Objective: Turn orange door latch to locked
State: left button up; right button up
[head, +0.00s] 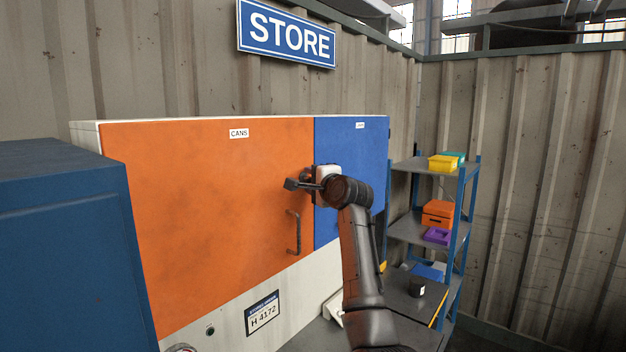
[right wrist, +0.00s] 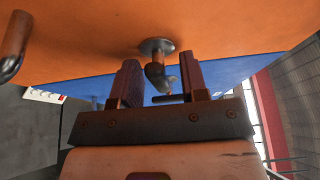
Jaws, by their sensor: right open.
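The orange door (head: 205,215), labelled CANS, is closed flush beside a blue door (head: 350,180) on the same cabinet. The orange door's latch (right wrist: 156,50) shows in the right wrist view as a round metal base with a short dark lever. My right gripper (head: 299,180) is at the right edge of the orange door, with its fingers spread. In the right wrist view the fingers of my right gripper (right wrist: 160,78) stand either side of the lever, with visible gaps. In the head view the gripper mostly hides the latch. My left gripper is not in view.
A dark bar handle (head: 295,232) sits on the orange door below the latch. A blue cabinet (head: 70,250) stands in front at the left. A blue-framed shelf (head: 415,228) with several coloured boxes stands right of the cabinet.

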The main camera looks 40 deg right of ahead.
grip_shut()
dwell(0.3)
